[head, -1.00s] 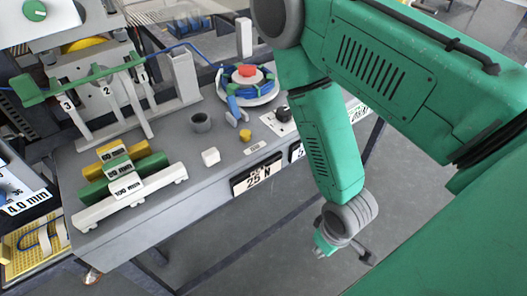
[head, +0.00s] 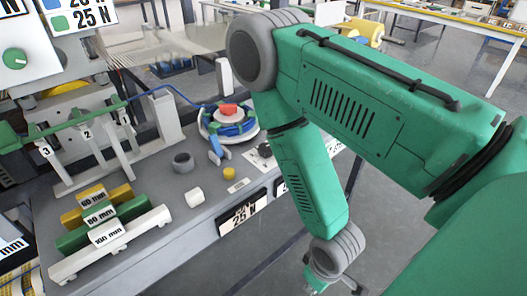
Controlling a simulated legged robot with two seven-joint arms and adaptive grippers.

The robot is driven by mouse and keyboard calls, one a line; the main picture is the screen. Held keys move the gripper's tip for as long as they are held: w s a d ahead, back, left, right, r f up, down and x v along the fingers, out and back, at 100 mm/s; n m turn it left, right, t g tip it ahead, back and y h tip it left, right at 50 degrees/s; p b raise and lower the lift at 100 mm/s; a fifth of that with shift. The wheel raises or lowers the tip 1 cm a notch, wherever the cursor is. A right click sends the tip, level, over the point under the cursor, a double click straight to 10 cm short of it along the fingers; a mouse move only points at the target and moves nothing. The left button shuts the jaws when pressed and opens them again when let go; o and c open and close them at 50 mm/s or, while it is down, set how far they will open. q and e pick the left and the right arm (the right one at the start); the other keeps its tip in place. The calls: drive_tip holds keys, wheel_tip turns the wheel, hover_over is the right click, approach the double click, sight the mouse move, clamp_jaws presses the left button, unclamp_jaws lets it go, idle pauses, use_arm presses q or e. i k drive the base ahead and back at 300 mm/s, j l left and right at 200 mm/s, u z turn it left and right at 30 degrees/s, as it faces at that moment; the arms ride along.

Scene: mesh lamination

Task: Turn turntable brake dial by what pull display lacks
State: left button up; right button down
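The turntable (head: 235,131) stands at the bench's back right, with a blue and white ring and a red cap (head: 228,109). A black dial (head: 265,151) on a white plate is in front of it, partly hidden by my arm; its pointer is too small to read. A display board (head: 93,17) at the top left reads 25 N beside a green square; the line above is cut off. A label (head: 243,213) on the bench front also reads 25 N. My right gripper (head: 318,285) hangs below the bench edge, cut by the frame; its fingers are unclear. My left gripper is not in view.
Width bars (head: 112,236) marked 60, 80 and 100 mm lie at the front left. A grey ring (head: 183,161), a white cylinder (head: 194,197) and a yellow piece (head: 229,173) sit mid-bench. Floor right of the bench is open.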

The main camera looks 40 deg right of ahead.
sight(265, 150)
drive_tip(key=l+z, duration=0.15)
drive_tip(key=l, duration=0.2)
drive_tip(key=k+l+z, duration=0.15)
drive_tip(key=l, duration=0.2)
drive_tip(key=k+l, duration=0.1)
drive_tip(key=k, duration=0.3)
drive_tip(key=l+z, duration=0.35)
drive_tip(key=l, duration=0.2)
